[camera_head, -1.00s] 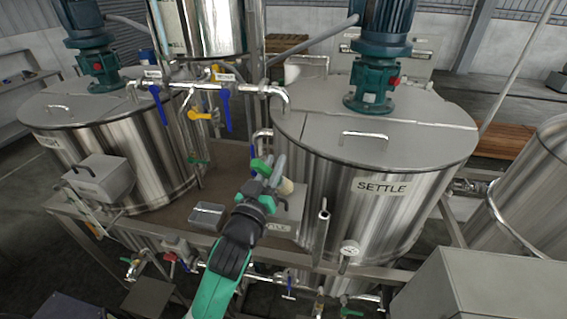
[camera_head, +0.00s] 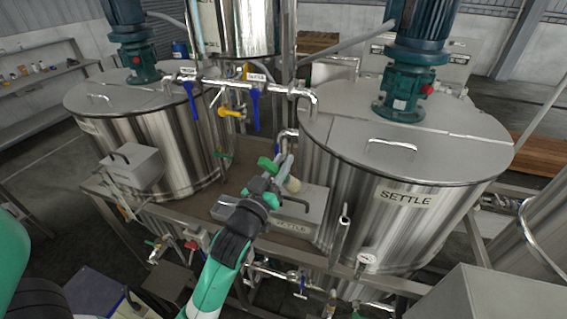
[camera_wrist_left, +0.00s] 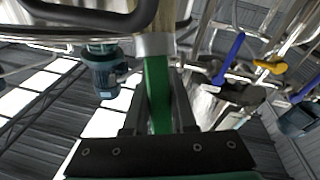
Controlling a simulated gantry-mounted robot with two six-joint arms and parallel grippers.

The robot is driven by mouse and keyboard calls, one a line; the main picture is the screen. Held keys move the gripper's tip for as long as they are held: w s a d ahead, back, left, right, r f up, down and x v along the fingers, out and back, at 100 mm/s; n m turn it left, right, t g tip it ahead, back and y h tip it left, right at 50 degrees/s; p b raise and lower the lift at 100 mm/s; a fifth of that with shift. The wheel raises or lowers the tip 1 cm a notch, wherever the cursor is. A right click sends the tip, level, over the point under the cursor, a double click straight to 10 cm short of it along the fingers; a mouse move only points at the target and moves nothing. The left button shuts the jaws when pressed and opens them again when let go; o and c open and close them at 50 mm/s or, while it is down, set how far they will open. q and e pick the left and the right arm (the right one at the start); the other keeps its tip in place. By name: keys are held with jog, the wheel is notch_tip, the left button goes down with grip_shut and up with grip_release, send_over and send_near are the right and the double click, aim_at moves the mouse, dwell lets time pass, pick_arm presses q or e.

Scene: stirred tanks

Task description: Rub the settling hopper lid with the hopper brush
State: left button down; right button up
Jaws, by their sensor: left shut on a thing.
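The settling hopper is the steel tank (camera_head: 385,235) labelled SETTLE, at the right in the head view. Its flat grey lid (camera_head: 335,125) carries a bar handle and a blue-green motor. My left gripper (camera_head: 270,188) is left of this tank, below lid level and apart from the lid in the picture. It is shut on the hopper brush, whose green handle (camera_wrist_left: 157,95) and silver collar (camera_wrist_left: 154,45) show between the fingers in the left wrist view. A pale end, seemingly the brush's, shows beside the gripper (camera_head: 292,184). My right gripper is not in view.
Pipes with blue-handled valves (camera_head: 255,105) run between the tanks. A second lidded tank (camera_head: 150,150) stands left. Motor and lid handle (camera_head: 391,143) stand up from the settling lid.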

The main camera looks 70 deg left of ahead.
pick_arm(q)
jog(key=shift+r+p, duration=2.65)
jog(key=shift+r, duration=0.3)
jog(key=shift+r, duration=0.15)
notch_tip(320, 180, up, 3)
jog(key=shift+f+p, duration=0.15)
jog(key=shift+p, duration=0.4)
